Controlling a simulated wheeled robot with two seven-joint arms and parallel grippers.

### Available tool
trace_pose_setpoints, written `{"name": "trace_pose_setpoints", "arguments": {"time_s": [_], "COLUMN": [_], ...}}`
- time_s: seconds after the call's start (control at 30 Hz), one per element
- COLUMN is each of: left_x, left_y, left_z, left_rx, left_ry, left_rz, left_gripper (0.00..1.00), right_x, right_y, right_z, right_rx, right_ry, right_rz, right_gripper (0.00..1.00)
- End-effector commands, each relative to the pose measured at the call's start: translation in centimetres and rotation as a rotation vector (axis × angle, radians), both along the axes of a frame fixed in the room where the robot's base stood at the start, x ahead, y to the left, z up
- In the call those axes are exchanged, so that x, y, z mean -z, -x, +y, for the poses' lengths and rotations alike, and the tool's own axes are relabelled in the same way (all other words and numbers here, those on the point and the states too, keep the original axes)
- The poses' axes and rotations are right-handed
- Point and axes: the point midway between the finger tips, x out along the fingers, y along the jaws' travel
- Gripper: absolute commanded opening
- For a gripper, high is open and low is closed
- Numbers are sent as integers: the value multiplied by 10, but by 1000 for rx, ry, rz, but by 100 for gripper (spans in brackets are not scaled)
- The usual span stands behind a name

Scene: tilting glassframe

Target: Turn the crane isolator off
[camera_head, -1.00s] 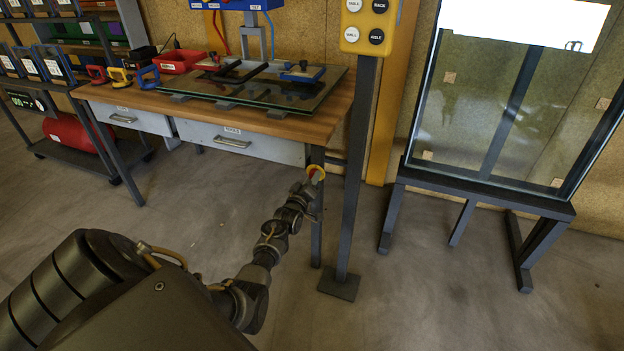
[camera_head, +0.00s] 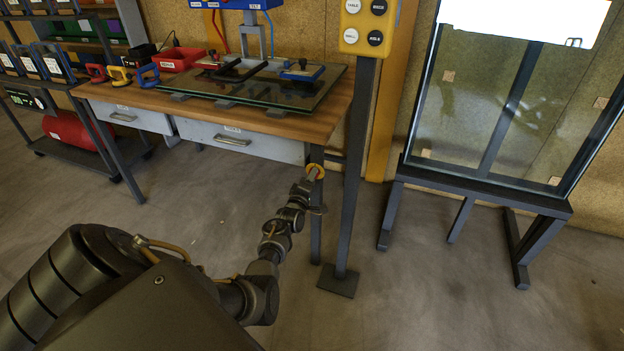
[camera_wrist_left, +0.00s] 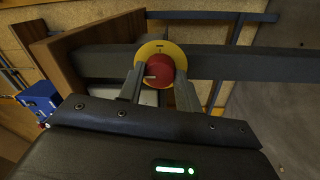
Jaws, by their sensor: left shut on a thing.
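The crane isolator is a red round knob (camera_wrist_left: 160,68) on a yellow disc (camera_wrist_left: 173,47), mounted on a dark bar in the left wrist view. In the head view its yellow disc (camera_head: 319,168) shows at the bench's front right corner, with the knob mostly hidden by my gripper. My left gripper (camera_wrist_left: 159,77) is shut on the knob, one finger on each side. A pale mark on the knob lies towards its lower left in the wrist view. In the head view my left gripper (camera_head: 312,176) reaches the disc from below. My right gripper is out of view.
The wooden bench (camera_head: 335,103) carries a glass pane (camera_head: 200,88) with a suction lifter on it. A dark post (camera_head: 356,190) with a yellow button box (camera_head: 367,24) stands just right of my gripper. A glass rack (camera_head: 480,185) stands farther right. The floor between is clear.

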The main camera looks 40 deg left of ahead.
Motion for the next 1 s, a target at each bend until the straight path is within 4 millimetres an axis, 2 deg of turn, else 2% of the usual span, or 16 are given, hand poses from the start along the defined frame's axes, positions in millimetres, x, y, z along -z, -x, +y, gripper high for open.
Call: {"name": "trace_pose_setpoints", "arguments": {"time_s": [0.3, 0.33, 0.5, 0.8, 0.9, 1.0], "left_x": [0, 0, 0, 0, 1, 1], "left_y": [0, 0, 0, 3, 12, 29], "left_z": [-1, -1, -1, -1, -5, -10], "left_rx": [1, 1, 1, 0, 1, 0], "left_ry": [3, 3, 2, 1, 1, 0], "left_rz": [-1, -1, 0, 1, 1, 1], "left_gripper": [11, 37, 56, 56, 56, 56], "right_x": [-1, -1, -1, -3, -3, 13], "right_y": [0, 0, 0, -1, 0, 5], "right_z": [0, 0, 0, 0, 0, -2], "right_rx": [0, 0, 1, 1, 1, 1], "right_ry": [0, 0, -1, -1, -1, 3], "right_rz": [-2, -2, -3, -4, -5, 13], "right_gripper": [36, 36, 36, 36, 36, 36]}}
